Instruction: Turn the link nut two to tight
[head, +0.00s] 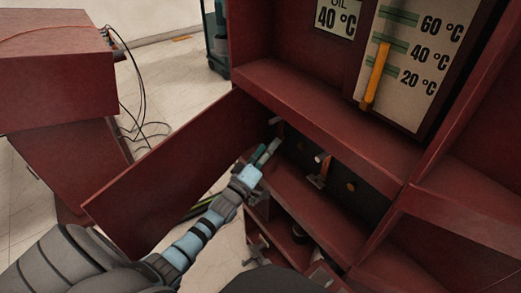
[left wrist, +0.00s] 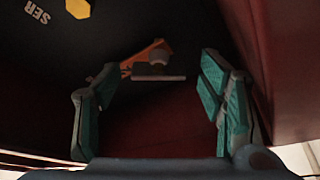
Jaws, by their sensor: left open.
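My left gripper (head: 266,153) reaches into the open lower compartment of the red cabinet in the head view. In the left wrist view its two teal-padded fingers stand wide apart with nothing held. Between and beyond them is a grey nut (left wrist: 157,75) with a round top and a flat crossbar, in front of an orange link plate (left wrist: 146,57). The nut does not touch the fingers. In the head view one fitting (head: 322,170) with an orange link stands right of the gripper, and another (head: 277,122) is partly hidden behind it. I cannot tell which is link nut two. My right gripper is not in view.
The compartment's open red door (head: 165,180) is left of my arm. A red shelf edge (head: 325,105) runs above the compartment. A temperature gauge (head: 410,60) is higher up. A yellow hexagon (left wrist: 78,8) marks the dark back panel. Red cabinet walls are close on the right.

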